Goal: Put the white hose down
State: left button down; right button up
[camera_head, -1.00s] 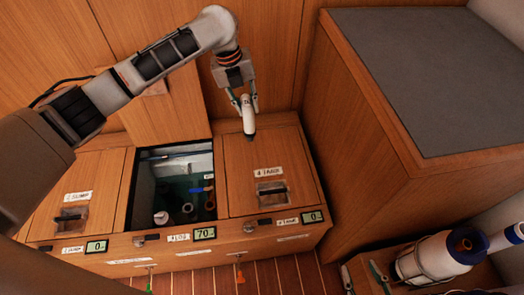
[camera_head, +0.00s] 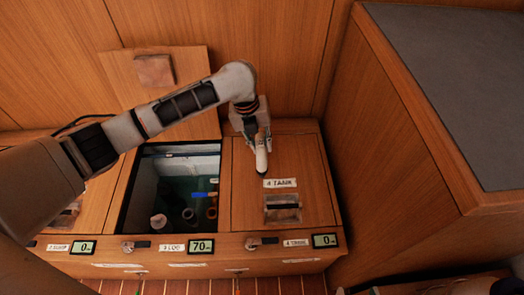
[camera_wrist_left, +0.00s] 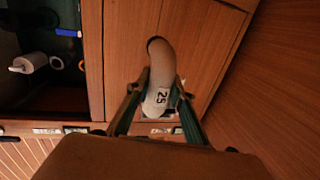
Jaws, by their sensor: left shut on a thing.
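The white hose (camera_head: 261,158) is a short, pale piece with a dark open end. My left gripper (camera_head: 262,143) is shut on it and holds it over the closed wooden lid (camera_head: 287,185) labelled 4. In the left wrist view the hose (camera_wrist_left: 159,72) sits between the two fingers of the left gripper (camera_wrist_left: 160,100), bends away from me and carries a "25" label. Its dark end is close to the lid; I cannot tell if it touches. My right gripper is not in view.
Left of the lid is an open compartment (camera_head: 127,205) with several items inside, including a blue-handled one (camera_head: 203,194). Its raised lid (camera_head: 130,90) leans on the back wall. A tall grey-topped cabinet (camera_head: 440,80) stands on the right.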

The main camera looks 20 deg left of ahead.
pick_arm(q)
jog(key=f, duration=0.2)
jog(key=f+b, duration=0.1)
jog(key=f, duration=0.1)
jog(key=shift+s, duration=0.25)
jog(key=shift+w+r, duration=0.2)
jog(key=shift+f, duration=0.15)
jog(key=c, duration=1.8)
grip_release()
jog(key=shift+o, duration=0.2)
pick_arm(e)
jog(key=shift+w+a+r+m, duration=0.3)
jog(key=shift+w+a+r, duration=0.05)
jog(key=shift+a+r, duration=0.2)
